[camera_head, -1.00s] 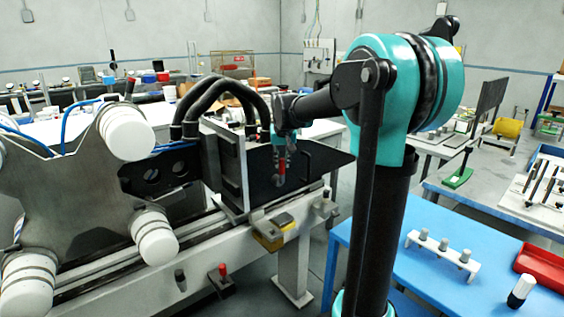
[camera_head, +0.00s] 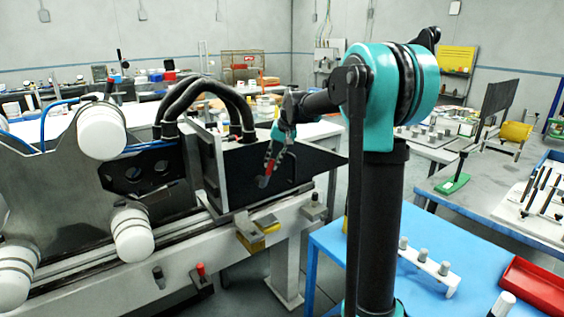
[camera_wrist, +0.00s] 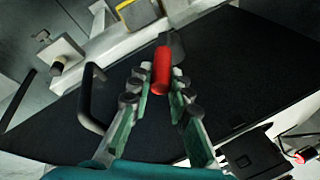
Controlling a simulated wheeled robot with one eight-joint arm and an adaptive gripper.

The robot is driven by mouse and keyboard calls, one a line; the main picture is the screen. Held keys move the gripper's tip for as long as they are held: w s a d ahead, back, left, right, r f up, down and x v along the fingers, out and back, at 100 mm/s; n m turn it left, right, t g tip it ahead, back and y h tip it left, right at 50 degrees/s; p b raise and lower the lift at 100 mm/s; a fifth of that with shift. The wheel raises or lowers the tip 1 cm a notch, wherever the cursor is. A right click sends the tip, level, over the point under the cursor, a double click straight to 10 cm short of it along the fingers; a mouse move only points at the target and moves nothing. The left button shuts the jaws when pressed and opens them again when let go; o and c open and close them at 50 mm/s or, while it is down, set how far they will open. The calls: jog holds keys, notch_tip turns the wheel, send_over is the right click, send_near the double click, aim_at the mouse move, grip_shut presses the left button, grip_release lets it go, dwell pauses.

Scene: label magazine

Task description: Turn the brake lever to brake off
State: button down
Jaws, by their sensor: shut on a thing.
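The brake lever (camera_head: 264,182) has a red grip and sits against the black panel (camera_head: 300,160) of the machine, slanting down to the left in the head view. In the wrist view its red grip (camera_wrist: 162,78) lies between the fingers, with a dark flat part beyond it. My gripper (camera_head: 270,166) is shut on the lever; its fingertips also show in the wrist view (camera_wrist: 163,72) on both sides of the grip. The fingers hide part of the lever in the head view. I see no brake-off marking.
A black bar handle (camera_wrist: 90,97) stands out from the panel beside my fingers. Thick black hoses (camera_head: 205,92) arch left of my gripper. A yellow block (camera_head: 250,240) and a small red-tipped lever (camera_head: 201,268) sit along the rail. A blue table (camera_head: 335,240) stands right.

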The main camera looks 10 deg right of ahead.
jog(key=shift+w+d+f+m+g+y, duration=0.2)
jog(key=shift+w+d+f+g+y, duration=0.35)
jog(key=shift+y, duration=0.5)
jog(key=shift+w+d+f+m+g+y, duration=0.2)
jog(key=shift+d+f+g+y, duration=0.25)
jog(key=shift+d+f+y, duration=0.45)
jog(key=shift+w+d+f+m+g+y, duration=0.2)
jog(key=shift+w+d+f+g+y, duration=0.3)
jog(key=shift+y, duration=0.65)
jog(key=shift+s+f, duration=0.1)
jog(key=c, duration=1.4)
grip_release()
jog(key=v, duration=1.2)
jog(key=shift+d, duration=0.1)
